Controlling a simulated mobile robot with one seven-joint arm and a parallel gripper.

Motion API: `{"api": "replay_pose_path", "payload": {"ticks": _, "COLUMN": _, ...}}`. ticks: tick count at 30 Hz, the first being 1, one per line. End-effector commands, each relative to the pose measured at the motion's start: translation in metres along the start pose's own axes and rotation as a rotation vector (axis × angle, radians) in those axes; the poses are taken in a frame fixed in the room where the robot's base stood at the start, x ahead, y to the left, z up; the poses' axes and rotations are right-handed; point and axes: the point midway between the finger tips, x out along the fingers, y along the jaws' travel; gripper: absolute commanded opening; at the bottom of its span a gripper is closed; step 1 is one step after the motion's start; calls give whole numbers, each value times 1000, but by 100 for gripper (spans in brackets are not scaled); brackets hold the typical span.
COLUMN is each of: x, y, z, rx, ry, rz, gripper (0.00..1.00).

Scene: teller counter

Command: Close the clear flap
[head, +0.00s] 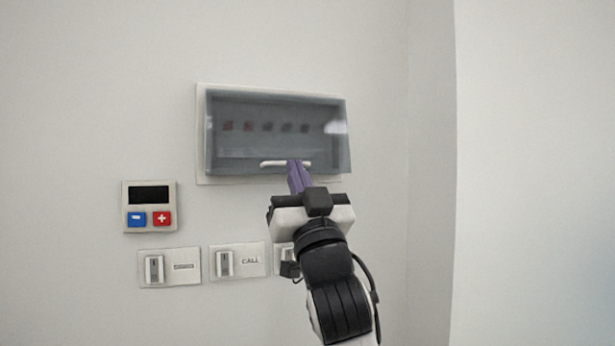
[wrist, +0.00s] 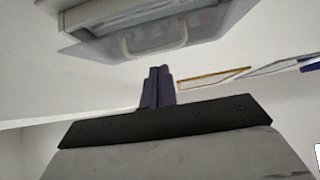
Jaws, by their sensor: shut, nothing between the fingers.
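The clear flap (head: 275,133) is a grey see-through cover over a wall box, with several small dark and red squares behind it. It stands a little out from the box frame (head: 200,155). Contact cannot be told.
A small panel (head: 149,207) with a dark display and blue and red buttons is on the wall at left. Below are several white switch plates (head: 237,261), one partly hidden by my arm. A wall corner stands at right. The wall above the box is clear.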

Motion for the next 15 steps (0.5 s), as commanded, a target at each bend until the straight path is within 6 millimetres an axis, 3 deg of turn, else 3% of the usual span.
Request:
{"api": "replay_pose_path", "payload": {"ticks": 4, "x": 9, "y": 0, "z": 8, "rx": 0, "ry": 0, "rz": 0, "gripper": 0}}
{"api": "replay_pose_path", "payload": {"ticks": 15, "x": 10, "y": 0, "z": 11, "rx": 0, "ry": 0, "rz": 0, "gripper": 0}}
